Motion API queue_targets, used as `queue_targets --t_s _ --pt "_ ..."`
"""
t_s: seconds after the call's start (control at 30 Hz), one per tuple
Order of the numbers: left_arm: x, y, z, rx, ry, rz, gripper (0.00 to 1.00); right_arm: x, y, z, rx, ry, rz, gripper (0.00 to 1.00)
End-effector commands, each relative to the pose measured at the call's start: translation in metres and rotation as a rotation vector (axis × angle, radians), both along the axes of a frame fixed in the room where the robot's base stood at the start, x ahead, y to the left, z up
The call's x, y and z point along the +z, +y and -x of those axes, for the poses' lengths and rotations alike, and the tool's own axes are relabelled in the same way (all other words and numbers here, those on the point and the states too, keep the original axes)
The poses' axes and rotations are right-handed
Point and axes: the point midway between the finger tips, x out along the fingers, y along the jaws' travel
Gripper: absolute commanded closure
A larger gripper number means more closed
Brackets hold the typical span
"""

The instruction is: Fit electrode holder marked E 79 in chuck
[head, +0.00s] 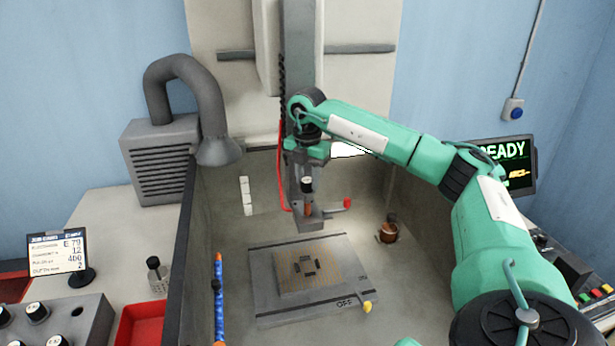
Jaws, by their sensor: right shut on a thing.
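My right gripper (306,167) is in the middle, pointing down in front of the machine's grey vertical column. It is shut on a small dark holder with a pale top and a copper-coloured lower end (307,188); any marking on it is too small to read. The grey chuck (312,214) is at the column's lower end, with a red-knobbed lever (345,204) pointing right. The holder's lower end overlaps the chuck in the picture; I cannot tell whether they touch. My left gripper is not in view.
A worktable with a patterned plate (265,300) lies below the chuck, with a yellow-knobbed lever marked OFF. A copper-coloured pot (388,234) stands right. A blue hose (218,300), red tray (140,325), small dark-topped item (155,275) and E 79 card (58,253) are left.

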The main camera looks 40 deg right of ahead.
Motion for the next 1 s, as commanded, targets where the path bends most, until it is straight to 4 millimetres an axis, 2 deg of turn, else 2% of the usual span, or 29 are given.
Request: queue_targets --t_s 0.73,1.0 --pt "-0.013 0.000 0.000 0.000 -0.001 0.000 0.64 -0.023 0.000 0.000 0.001 -0.001 0.000 0.99" --pt "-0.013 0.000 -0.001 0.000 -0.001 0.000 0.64 -0.025 0.000 0.000 0.001 -0.001 0.000 0.99"
